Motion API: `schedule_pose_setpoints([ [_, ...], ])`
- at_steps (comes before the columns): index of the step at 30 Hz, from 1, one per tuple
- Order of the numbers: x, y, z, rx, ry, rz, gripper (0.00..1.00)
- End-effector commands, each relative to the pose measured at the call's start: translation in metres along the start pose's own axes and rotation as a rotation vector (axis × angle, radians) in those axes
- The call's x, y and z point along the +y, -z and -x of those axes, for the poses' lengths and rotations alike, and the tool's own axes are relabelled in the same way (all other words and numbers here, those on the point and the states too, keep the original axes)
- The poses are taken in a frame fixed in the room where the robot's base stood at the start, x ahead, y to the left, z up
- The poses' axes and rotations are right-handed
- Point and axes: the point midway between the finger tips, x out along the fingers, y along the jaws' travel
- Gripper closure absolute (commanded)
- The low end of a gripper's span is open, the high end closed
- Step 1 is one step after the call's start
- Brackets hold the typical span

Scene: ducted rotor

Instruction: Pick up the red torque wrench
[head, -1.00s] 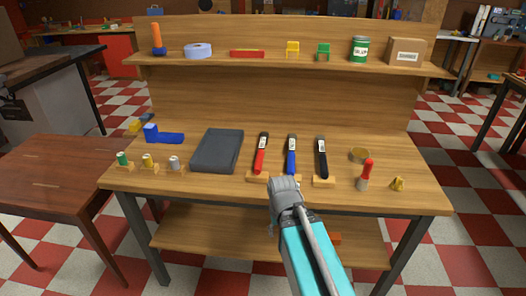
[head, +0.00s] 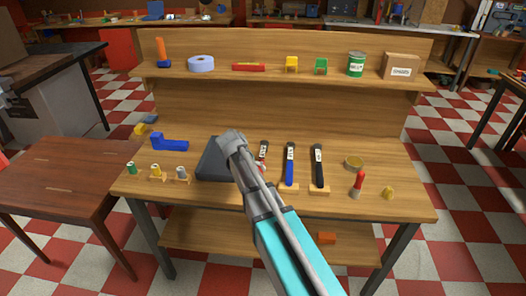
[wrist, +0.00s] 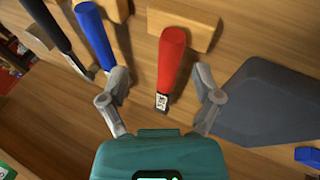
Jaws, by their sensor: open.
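The red torque wrench (wrist: 170,62) lies between the open fingers of my gripper (wrist: 161,84) in the wrist view, apart from both. Its handle rests on a small wooden block (wrist: 196,22), and a white label is on its near end. In the head view the wrench (head: 263,150) is mostly hidden behind my arm; only its dark labelled end and a bit of red show.
A dark grey case (head: 210,160) lies just left of the red wrench. The blue wrench (wrist: 95,35) is close beside my other finger in the wrist view. A shelf (head: 225,77) with a tape roll, a can and a box stands behind. A red-topped cylinder (head: 358,184) stands at right.

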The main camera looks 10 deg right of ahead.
Motion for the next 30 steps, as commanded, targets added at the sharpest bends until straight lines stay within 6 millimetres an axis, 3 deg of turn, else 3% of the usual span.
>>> schedule_pose_setpoints([
  [1, -0.004, 0.024, 0.019, 0.021, -0.024, -0.008, 0.18],
  [3, -0.008, 0.041, 0.031, 0.049, -0.056, -0.023, 0.18],
  [9, -0.017, 0.069, 0.051, 0.100, -0.111, -0.051, 0.18],
  [23, -0.018, 0.073, 0.053, 0.111, -0.122, -0.059, 0.18],
  [30, -0.018, 0.073, 0.042, 0.110, -0.122, -0.059, 0.18],
])
